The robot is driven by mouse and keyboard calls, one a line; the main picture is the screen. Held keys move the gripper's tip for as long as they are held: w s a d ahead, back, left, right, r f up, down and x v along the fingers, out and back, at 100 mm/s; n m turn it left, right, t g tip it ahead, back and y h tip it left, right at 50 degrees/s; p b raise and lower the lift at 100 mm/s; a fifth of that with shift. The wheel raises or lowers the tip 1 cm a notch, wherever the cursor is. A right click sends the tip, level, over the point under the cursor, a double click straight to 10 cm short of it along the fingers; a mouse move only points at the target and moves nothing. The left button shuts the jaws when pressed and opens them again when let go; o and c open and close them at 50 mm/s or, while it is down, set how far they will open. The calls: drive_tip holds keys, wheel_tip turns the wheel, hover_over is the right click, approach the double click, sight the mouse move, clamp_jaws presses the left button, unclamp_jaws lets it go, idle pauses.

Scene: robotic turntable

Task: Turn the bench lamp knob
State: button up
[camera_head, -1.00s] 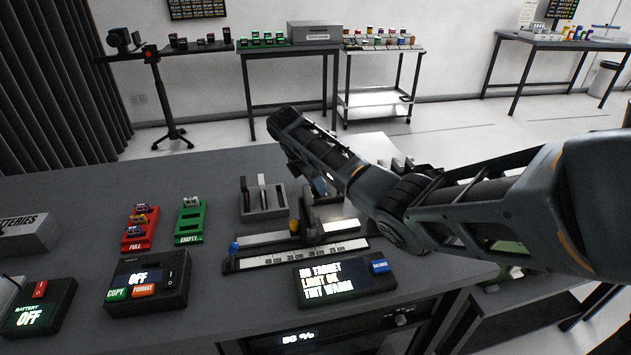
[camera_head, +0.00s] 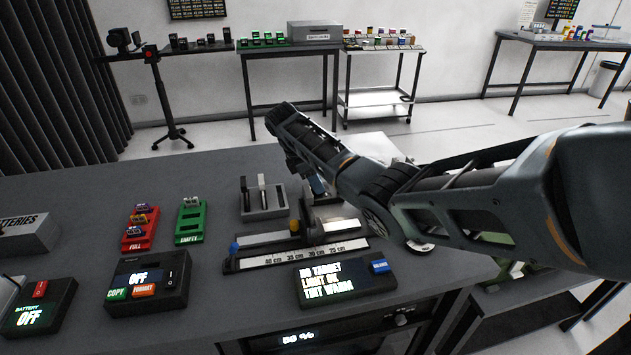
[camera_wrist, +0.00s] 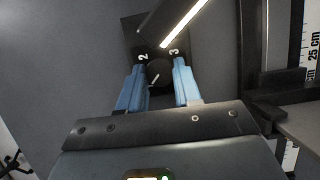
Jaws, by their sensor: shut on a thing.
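The bench lamp knob (camera_wrist: 157,76) is a dark round dial with a pale pointer line, in the upper middle of the wrist view. White marks "2" and "3" stand just beyond it. My gripper (camera_wrist: 159,68) has its blue fingers on either side of the knob and is shut on it. The lamp's dark bar with a bright lit strip (camera_wrist: 184,24) slants above the knob. In the head view my gripper (camera_head: 317,186) points down behind the measuring rail, and the knob is hidden there.
A ruler rail (camera_head: 300,252) lies close by, with a display (camera_head: 345,285) in front. A grey holder (camera_head: 264,204) with upright cards stands to the left. Red (camera_head: 140,229) and green (camera_head: 189,222) trays sit farther left. Open grey tabletop lies behind.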

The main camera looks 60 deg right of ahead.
drive_tip(key=o, duration=1)
drive_tip(key=shift+o, duration=0.2)
drive_tip(key=v, duration=0.6)
drive_tip(key=shift+w+a+r+b, duration=0.15)
drive_tip(key=shift+r+b, duration=0.1)
drive_tip(key=shift+b, duration=0.15)
drive_tip(key=shift+w+a+r, duration=0.1)
drive_tip(key=shift+w+r, duration=0.05)
drive_tip(key=shift+r, duration=0.45)
